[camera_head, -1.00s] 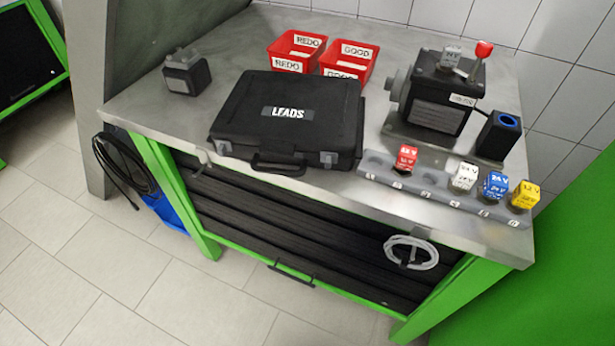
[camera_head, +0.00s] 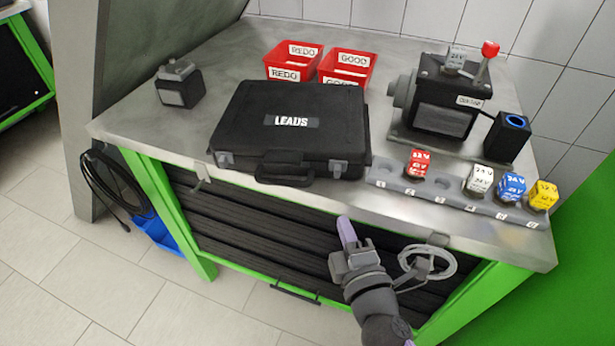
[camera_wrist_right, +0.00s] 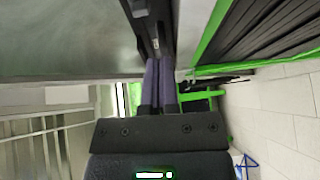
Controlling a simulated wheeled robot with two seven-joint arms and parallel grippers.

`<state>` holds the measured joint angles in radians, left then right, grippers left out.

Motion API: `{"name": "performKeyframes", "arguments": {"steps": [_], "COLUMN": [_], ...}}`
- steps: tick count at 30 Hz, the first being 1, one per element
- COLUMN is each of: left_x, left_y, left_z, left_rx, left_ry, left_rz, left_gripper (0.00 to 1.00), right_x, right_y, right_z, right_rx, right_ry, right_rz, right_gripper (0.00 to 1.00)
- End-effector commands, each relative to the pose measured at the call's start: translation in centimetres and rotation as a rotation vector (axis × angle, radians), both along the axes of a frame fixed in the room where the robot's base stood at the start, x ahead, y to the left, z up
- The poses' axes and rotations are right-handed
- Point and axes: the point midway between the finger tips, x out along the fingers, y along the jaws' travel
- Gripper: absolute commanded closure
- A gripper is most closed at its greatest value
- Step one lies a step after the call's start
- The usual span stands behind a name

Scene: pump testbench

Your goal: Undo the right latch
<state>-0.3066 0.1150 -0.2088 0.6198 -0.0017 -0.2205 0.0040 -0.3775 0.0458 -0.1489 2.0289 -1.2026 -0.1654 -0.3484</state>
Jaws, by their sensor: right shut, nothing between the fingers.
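A black case (camera_head: 255,110) labelled LEADS lies closed on the metal bench, its handle (camera_head: 284,168) facing the front edge. Its right latch (camera_head: 338,168) is a grey piece on the front face at the right; the left latch (camera_head: 225,160) is at the other end. My right gripper (camera_head: 346,226) is in front of the bench edge, below and apart from the right latch, pointing up toward it. In the right wrist view its fingers (camera_wrist_right: 160,78) are together and empty, with a dark edge just beyond the tips. My left gripper is not in view.
The holder (camera_head: 455,196) with red, white, blue and yellow blocks stands right of the case. A pump unit (camera_head: 440,105) is behind it. Red bins (camera_head: 345,68) stand behind the case. A grey cable coil (camera_head: 428,262) hangs on the bench front beside my right gripper.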

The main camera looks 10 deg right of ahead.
Motion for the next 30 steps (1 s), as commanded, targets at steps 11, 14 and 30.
{"name": "performKeyframes", "arguments": {"steps": [11, 14, 30], "left_x": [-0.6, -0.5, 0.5], "left_y": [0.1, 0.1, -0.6], "left_z": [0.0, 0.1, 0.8], "left_rx": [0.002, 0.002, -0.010], "left_ry": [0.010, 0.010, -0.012], "left_rz": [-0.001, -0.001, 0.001], "left_gripper": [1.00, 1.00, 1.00], "right_x": [0.1, 0.6, 9.5], "right_y": [-0.1, -0.1, -0.1], "right_z": [1.7, 1.8, 1.6], "right_rx": [-0.042, -0.041, -0.041], "right_ry": [-0.049, -0.051, -0.048], "right_rz": [-0.003, -0.002, -0.003], "right_gripper": [1.00, 1.00, 1.00]}}
